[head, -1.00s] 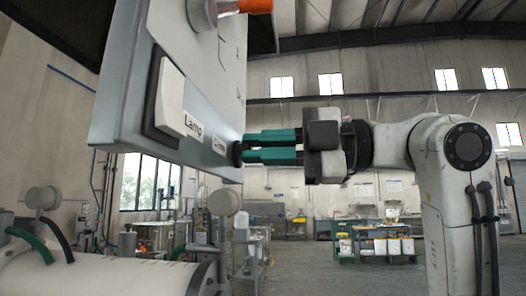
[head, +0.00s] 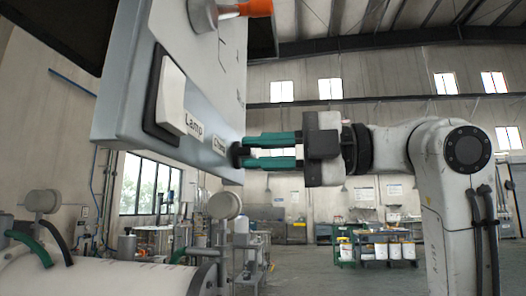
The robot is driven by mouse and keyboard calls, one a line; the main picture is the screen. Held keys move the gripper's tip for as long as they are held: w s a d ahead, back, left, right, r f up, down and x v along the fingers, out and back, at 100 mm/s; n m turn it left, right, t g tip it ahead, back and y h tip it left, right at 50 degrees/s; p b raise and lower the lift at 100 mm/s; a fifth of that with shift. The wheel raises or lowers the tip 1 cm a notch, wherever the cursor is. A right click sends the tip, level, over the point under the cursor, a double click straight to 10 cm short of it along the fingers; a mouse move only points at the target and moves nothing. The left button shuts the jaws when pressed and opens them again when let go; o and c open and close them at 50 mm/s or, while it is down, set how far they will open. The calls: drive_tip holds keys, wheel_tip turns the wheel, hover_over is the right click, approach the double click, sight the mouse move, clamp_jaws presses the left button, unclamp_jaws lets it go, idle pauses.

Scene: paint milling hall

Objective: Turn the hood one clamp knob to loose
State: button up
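The hood's pale panel (head: 212,110) hangs at the upper left, and its lower edge carries labels. The clamp knob (head: 236,155) is small and dark, at the right end of that edge beside a label that looks like "Clamp". My gripper (head: 246,152) comes in level from the right, its two teal fingers one above the other with a gap between them. The fingertips are at the knob and appear closed on its sides. They hide part of it, and its pointer or setting cannot be read.
A large white rocker (head: 172,95) labelled "Lamp" sits left of the knob on the same edge. An orange-tipped handle (head: 255,8) sticks out above. A pale drum (head: 110,275) with knobs and hoses lies below left. A cart with white buckets (head: 380,248) stands far behind.

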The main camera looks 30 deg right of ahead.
drive_tip(key=o, duration=0.3)
drive_tip(key=b+v, duration=0.1)
drive_tip(key=v, duration=0.9)
drive_tip(key=shift+s+d+b, duration=0.2)
drive_tip(key=shift+d+b, duration=0.1)
drive_tip(key=shift+d, duration=0.05)
